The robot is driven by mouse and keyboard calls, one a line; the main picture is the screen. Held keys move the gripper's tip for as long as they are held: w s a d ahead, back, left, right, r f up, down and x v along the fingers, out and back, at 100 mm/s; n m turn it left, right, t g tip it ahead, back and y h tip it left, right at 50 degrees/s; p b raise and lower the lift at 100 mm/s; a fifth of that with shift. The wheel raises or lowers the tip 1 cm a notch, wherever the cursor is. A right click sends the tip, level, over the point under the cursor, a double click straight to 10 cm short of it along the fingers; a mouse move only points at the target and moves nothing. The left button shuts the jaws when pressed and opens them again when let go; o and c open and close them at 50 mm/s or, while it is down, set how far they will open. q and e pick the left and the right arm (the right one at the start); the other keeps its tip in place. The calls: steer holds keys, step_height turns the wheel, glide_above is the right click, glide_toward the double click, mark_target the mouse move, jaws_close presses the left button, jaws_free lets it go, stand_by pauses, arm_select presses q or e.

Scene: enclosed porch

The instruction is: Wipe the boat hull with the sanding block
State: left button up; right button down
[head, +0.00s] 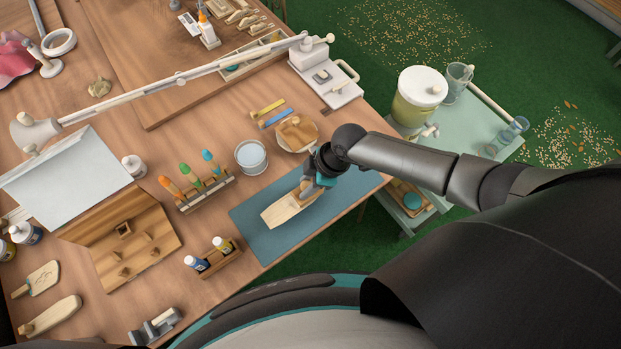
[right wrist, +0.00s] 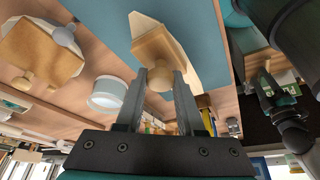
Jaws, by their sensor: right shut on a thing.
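The boat hull (head: 284,211) is a pale wooden shape with a pointed end, lying on a blue mat (head: 251,226) at the table's front right. My right gripper (head: 307,187) is over its right end, pointing down. In the right wrist view, the right gripper (right wrist: 168,88) is shut on the round knob of the wooden sanding block (right wrist: 155,46). The block is over the hull (right wrist: 180,62), whose pale surface shows around it. I cannot tell whether block and hull touch. In the head view the gripper mostly hides the block.
A green cart (head: 467,125) stands right of the table.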

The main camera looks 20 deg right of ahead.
steer(key=shift+s+a+f+p, duration=0.15)
steer(key=shift+s+a, duration=0.15)
steer(key=shift+a, duration=0.45)
steer(key=shift+s+a+r+p, duration=0.15)
steer(key=shift+s+a, duration=0.15)
steer(key=shift+a, duration=0.45)
steer(key=shift+s+a+f+p, duration=0.15)
steer(key=shift+s+a, duration=0.15)
steer(key=shift+a, duration=0.45)
steer(key=shift+s+a+p, duration=0.25)
steer(key=shift+s+a, duration=0.15)
steer(key=shift+a, duration=0.35)
steer(key=shift+s+a+p, duration=0.2)
steer(key=shift+s+a, duration=0.15)
steer(key=shift+a, duration=0.35)
steer(key=r+p, duration=0.5)
steer(key=shift+w+r, duration=0.1)
steer(key=shift+w, duration=0.15)
